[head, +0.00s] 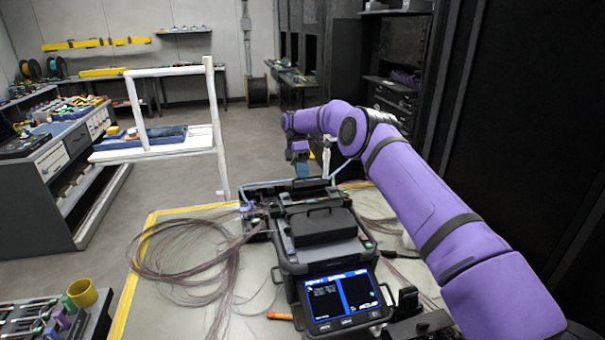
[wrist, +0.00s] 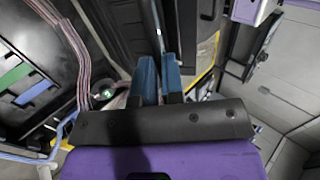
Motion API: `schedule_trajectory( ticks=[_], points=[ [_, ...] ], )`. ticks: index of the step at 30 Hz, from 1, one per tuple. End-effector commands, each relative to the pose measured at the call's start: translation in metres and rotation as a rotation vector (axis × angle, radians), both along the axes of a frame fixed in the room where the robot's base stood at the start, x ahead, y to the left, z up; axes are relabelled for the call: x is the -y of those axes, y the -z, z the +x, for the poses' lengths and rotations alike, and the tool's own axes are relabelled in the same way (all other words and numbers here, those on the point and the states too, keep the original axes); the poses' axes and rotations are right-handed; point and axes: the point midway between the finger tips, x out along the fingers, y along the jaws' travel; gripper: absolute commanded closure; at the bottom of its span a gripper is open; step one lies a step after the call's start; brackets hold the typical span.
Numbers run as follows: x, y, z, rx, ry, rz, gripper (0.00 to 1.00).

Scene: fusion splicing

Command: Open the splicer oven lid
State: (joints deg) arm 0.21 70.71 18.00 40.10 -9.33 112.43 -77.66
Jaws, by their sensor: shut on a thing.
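The fusion splicer (head: 318,250), a dark box with a lit blue screen (head: 343,297), stands on the work table. My gripper (head: 301,171) is at the splicer's far end, fingers pointing down. The oven section (head: 300,193) is the dark part at that far end, just below the fingertips. In the wrist view the blue fingers of my gripper (wrist: 159,68) are close together on a thin dark edge, which appears to be the oven lid (wrist: 158,25). The fingers hide most of the held part, and the lid's angle is hard to tell.
Loose fibre bundles (head: 180,250) lie left of the splicer, and another bundle shows in the wrist view (wrist: 78,55). A white frame stand (head: 150,150) rises behind the table. Dark cabinets (head: 545,130) line the right side. A yellow cup (head: 82,293) is at lower left.

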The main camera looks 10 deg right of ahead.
Motion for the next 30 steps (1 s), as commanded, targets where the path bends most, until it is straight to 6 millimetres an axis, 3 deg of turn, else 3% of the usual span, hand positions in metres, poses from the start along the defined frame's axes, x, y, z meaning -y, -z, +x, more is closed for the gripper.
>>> schedule_trajectory(
  ticks=[2,3,6,16,25,30],
  points=[
    [0.0,0.0,0.0,0.0,-0.001,-0.001,1.0],
    [0.0,0.0,0.0,0.0,-0.001,-0.001,0.87],
    [0.0,0.0,0.0,0.0,0.0,0.0,0.65],
    [0.0,-0.002,0.0,0.001,0.0,0.0,0.65],
    [0.0,-0.037,0.0,0.003,0.0,0.0,0.65],
    [0.0,-0.037,-0.011,-0.001,-0.001,-0.001,0.65]
  ],
)
